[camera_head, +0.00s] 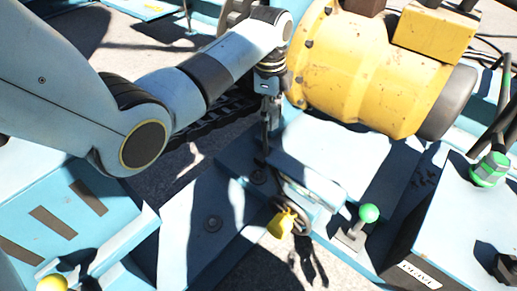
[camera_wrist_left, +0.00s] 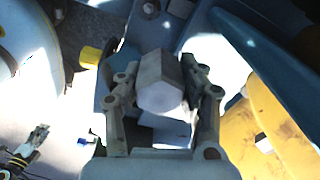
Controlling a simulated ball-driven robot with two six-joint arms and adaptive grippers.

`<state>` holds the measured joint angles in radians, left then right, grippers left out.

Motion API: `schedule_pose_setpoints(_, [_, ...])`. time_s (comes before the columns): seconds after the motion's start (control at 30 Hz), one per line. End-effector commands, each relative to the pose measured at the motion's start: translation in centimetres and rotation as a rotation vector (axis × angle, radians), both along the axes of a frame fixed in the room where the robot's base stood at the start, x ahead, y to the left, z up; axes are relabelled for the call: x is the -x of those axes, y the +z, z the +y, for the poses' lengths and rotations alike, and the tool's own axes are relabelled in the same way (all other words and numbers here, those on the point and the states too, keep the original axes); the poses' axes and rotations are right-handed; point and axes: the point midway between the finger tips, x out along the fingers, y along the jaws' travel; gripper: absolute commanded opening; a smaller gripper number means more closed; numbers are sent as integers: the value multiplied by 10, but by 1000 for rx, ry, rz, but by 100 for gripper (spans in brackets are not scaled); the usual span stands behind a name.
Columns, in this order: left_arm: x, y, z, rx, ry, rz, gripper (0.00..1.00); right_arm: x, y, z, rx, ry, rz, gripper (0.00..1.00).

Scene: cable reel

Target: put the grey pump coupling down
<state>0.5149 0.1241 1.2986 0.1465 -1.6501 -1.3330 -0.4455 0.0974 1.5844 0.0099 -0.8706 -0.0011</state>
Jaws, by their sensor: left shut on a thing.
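My left gripper (camera_head: 266,135) points down beside the yellow motor housing and shows nearly edge-on in the head view. In the left wrist view my left gripper (camera_wrist_left: 163,92) has a finger on each side of the grey pump coupling (camera_wrist_left: 162,90), a short six-sided block, and is shut on it. I cannot make out the coupling clearly in the head view. Whether it touches the blue surface below is unclear. My right gripper does not show.
The yellow motor (camera_head: 355,75) stands close to the right of my left gripper. A green-knobbed lever (camera_head: 368,213) and a yellow fitting (camera_head: 282,223) lie nearer the camera. A blue-sided box (camera_head: 450,225) stands at right. The blue frame plate (camera_head: 205,215) has bare room.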

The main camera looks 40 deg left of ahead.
Motion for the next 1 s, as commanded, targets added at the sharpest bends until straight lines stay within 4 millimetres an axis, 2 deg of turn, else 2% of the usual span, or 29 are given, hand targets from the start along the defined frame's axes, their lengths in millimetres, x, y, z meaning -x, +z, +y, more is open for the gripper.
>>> schedule_pose_setpoints(0.03, [7,-30,3,-5,-103,11,2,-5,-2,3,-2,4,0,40])
schedule_pose_setpoints(0.1, [14,-50,5,-10,-254,12,2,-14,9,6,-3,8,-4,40])
schedule_pose_setpoints(0.23, [23,-78,9,-18,-492,8,2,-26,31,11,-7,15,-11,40])
schedule_pose_setpoints(0.4, [30,-96,12,-27,-681,-2,2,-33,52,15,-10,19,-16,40])
schedule_pose_setpoints(0.53, [32,-110,12,-28,-736,-3,2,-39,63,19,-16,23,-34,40])
schedule_pose_setpoints(0.7, [33,-147,12,-27,-743,1,2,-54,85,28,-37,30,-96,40])
schedule_pose_setpoints(0.93, [32,-168,12,-29,-741,-4,2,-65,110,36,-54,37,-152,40])
schedule_pose_setpoints(1.0, [33,-181,12,-27,-741,-1,2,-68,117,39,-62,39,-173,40])
